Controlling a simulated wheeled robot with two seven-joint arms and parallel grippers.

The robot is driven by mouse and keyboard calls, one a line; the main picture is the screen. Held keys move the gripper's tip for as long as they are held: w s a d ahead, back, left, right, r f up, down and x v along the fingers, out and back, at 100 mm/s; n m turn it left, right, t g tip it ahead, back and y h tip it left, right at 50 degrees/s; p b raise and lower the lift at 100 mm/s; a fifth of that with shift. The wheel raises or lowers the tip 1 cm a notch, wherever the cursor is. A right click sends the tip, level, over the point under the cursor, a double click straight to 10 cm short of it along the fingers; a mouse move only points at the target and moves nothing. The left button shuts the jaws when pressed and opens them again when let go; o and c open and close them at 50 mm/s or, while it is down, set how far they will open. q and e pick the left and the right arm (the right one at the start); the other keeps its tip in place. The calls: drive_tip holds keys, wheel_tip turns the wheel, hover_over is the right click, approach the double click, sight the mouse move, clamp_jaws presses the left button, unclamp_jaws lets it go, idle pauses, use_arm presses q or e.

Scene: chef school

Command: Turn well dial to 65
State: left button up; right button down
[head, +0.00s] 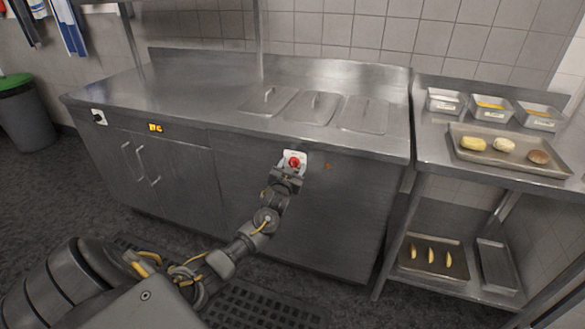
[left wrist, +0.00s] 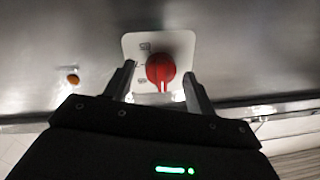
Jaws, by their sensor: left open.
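The well dial (head: 294,161) is a red round knob on a white plate on the front panel of the steel counter. In the left wrist view the red dial (left wrist: 160,70) sits between the two fingers, with a pale plate (left wrist: 143,47) behind it. My left gripper (head: 288,173) is just in front of and below the dial. In the left wrist view the left gripper (left wrist: 160,84) is open, its fingers on either side of the dial with gaps. The dial's scale marks are too small to read. My right gripper is not in view.
The steel counter (head: 185,95) has several lidded wells on top. A small orange light (head: 327,167) is right of the dial. A black knob (head: 99,117) and a yellow display (head: 155,128) are at the left. A side table holds a tray (head: 478,160) of food.

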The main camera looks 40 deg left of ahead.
use_arm(q)
drive_tip(key=c, duration=0.8)
drive_tip(key=shift+d, duration=0.1)
drive_tip(key=shift+c, duration=1)
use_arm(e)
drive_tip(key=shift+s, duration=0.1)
